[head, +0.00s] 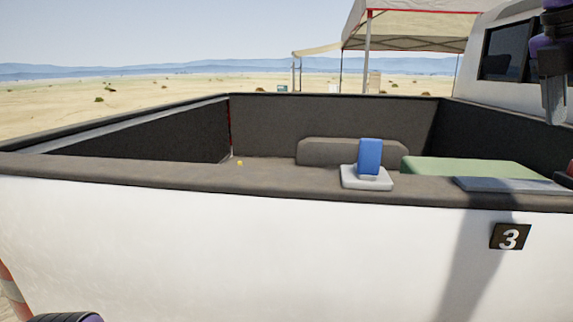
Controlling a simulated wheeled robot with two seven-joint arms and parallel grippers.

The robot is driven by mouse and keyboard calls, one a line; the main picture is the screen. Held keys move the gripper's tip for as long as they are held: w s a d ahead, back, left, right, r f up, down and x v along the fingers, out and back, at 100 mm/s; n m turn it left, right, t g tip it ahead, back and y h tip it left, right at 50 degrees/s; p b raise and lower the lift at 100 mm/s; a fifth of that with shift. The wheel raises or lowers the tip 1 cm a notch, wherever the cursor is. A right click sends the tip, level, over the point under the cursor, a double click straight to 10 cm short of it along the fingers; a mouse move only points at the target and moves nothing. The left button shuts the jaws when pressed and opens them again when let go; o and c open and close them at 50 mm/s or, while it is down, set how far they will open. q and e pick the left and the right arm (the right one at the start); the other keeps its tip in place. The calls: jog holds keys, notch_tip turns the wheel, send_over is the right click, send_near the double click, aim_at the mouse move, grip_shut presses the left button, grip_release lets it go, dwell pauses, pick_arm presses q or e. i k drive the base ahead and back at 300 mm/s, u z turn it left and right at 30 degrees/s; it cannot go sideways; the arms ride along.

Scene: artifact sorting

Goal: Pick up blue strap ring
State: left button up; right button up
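An upright blue piece (370,157) stands on a pale grey base (367,181) on the near rim of the truck bed. It looks like a solid rounded block, and no ring opening shows from here, so I cannot tell if it is the strap ring. My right gripper (555,104) hangs at the upper right edge, partly cut off, well to the right of and above the blue piece. Its finger opening cannot be made out. My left gripper is out of view; only a dark rounded part with a purple edge shows at the bottom left.
A green slab (470,168), a grey-blue flat panel (510,185) and a red thing (566,174) lie right. A brown hump (320,151) stands behind. A tiny yellow item (240,162) lies left.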

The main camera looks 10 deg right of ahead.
aim_at(370, 154)
jog(key=z, duration=0.05)
jog(key=k, duration=0.95)
